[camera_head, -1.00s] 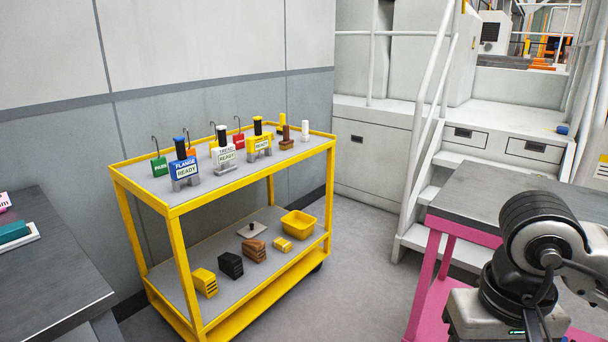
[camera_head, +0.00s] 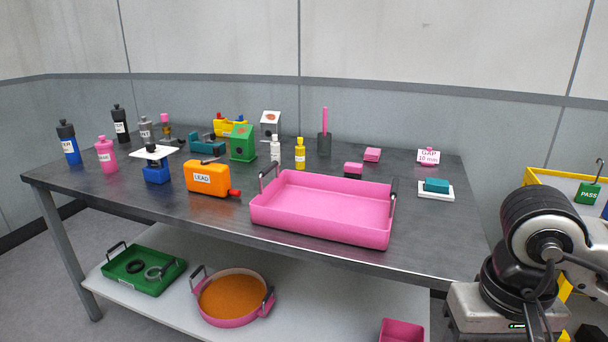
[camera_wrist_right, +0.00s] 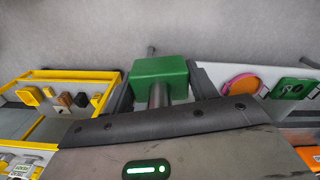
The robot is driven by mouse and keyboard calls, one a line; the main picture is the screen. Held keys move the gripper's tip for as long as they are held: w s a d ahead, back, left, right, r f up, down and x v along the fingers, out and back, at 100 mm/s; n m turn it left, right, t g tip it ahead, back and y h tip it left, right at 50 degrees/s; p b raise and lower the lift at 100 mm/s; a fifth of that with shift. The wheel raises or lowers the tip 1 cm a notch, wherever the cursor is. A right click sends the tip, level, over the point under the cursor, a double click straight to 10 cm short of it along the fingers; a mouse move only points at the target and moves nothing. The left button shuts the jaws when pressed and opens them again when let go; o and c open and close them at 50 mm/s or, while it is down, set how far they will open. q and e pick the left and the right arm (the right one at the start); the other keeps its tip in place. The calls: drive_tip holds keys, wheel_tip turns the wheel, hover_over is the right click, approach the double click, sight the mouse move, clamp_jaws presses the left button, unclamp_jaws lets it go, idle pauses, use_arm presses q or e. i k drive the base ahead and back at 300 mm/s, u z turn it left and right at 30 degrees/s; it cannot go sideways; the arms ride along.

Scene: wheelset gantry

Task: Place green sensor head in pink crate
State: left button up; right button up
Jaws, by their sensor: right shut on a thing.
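The pink crate (camera_head: 325,231) stands on the front of the dark table, a wide open tray with dark handles at its ends. It looks empty. My right gripper (camera_wrist_right: 160,88) is shut on the green sensor head (camera_wrist_right: 160,69), a green block with a grey stem, in the right wrist view. The head hangs beyond the table, above the floor. In the head view my right arm (camera_head: 540,240) is at the right, and its gripper is out of frame. My left gripper is in neither view.
A green housing (camera_head: 243,142), an orange LEAD box (camera_head: 207,178) and several bottles stand left of and behind the crate. A teal block on a white pad (camera_head: 436,190) is to its right. The lower shelf (camera_head: 345,308) holds a green tray (camera_head: 143,269) and a pink pan (camera_head: 235,300).

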sight(351, 217)
drive_tip(key=u, duration=0.55)
drive_tip(key=i, duration=1)
